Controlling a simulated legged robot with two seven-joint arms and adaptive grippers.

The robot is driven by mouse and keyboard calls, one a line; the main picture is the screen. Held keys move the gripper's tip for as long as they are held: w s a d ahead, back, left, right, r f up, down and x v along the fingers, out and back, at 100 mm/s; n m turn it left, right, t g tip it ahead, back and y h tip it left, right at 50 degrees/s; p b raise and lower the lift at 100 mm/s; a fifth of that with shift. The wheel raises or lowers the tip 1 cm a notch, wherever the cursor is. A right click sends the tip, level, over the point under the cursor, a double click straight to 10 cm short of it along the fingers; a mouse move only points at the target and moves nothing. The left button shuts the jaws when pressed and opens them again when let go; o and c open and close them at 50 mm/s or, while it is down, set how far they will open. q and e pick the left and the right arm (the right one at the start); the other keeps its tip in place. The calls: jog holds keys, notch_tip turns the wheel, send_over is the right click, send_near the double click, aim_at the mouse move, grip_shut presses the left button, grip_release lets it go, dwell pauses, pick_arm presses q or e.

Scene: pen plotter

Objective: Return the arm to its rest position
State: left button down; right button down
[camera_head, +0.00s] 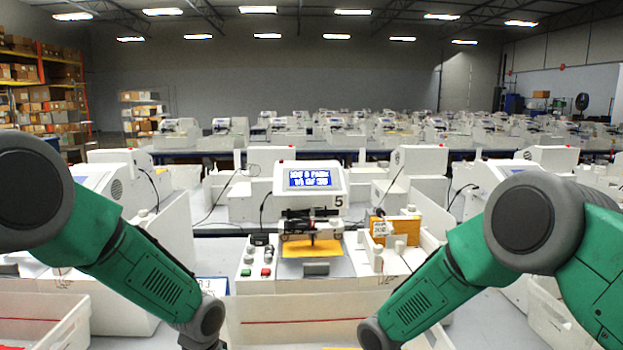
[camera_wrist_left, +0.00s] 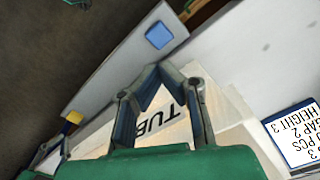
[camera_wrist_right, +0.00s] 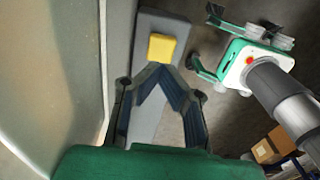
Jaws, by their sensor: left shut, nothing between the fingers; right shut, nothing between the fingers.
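My left gripper (camera_wrist_left: 152,75) shows in the left wrist view with its two fingers meeting at the tips in a peak, shut and empty. Behind it is a pale wooden surface with dark letters reading "TUB". My right gripper (camera_wrist_right: 157,75) shows in the right wrist view, also shut with its tips together and nothing between them. Beyond its tips is a yellow block (camera_wrist_right: 162,47) on a grey strip. In the head view both green arms reach down from the sides, and both grippers are hidden below the bottom edge.
The pen plotter (camera_head: 309,190) stands ahead, with an orange sheet (camera_head: 311,248) on its bed and buttons at its left. White bins (camera_head: 40,318) lie at both sides. A blue square (camera_wrist_left: 159,35) and a printed sign (camera_wrist_left: 296,134) lie near the left gripper.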

jog(key=shift+r+p, duration=0.35)
jog(key=shift+r, duration=0.4)
pick_arm(q)
jog(key=shift+r, duration=0.55)
